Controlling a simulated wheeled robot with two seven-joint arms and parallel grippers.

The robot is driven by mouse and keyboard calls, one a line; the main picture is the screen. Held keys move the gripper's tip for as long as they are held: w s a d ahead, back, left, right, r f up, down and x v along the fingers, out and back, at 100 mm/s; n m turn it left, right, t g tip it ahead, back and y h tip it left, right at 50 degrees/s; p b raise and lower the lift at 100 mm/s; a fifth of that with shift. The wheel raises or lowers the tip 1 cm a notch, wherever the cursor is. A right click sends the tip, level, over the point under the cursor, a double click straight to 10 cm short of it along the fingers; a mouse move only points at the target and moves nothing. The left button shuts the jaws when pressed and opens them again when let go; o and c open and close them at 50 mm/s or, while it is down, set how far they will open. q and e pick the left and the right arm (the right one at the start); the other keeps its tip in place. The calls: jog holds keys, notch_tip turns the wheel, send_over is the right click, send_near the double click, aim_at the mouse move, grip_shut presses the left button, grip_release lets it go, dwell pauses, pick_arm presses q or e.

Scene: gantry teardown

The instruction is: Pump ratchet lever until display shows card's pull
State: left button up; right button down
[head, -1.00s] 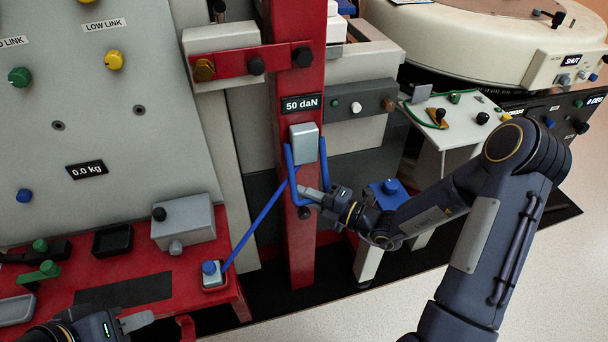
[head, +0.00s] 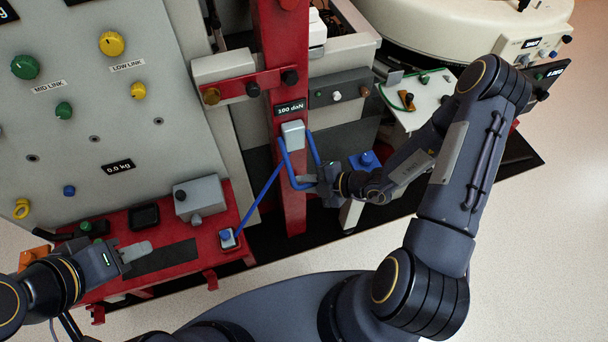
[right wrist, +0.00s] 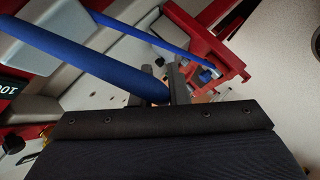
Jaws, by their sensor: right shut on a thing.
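The ratchet is a grey block (head: 293,135) on a red upright post, with a blue U-shaped lever (head: 288,168) hanging down from it. The small black display (head: 290,109) above it reads 100 daN. My right gripper (head: 314,183) is shut on the lever at its lower end. The right wrist view also shows the thick blue lever bar (right wrist: 85,55) running to the fingers. A thin blue strap (head: 262,198) runs down to a small anchor on the red bench. My left gripper (head: 128,254) is over the bench front, away from the lever. I cannot make out a card.
The red bench (head: 110,289) holds a grey box (head: 200,201) and a black tray (head: 144,217). A grey panel with coloured knobs stands behind it. A small table (head: 415,118) and a large round white machine (head: 470,30) are at right. Open floor lies in front.

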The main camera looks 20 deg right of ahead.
jog(key=shift+s+r, duration=0.2)
jog(key=shift+r, duration=0.1)
jog(key=c, duration=1.4)
grip_release()
jog(key=shift+p+v, duration=0.3)
jog(key=shift+v, duration=3.65)
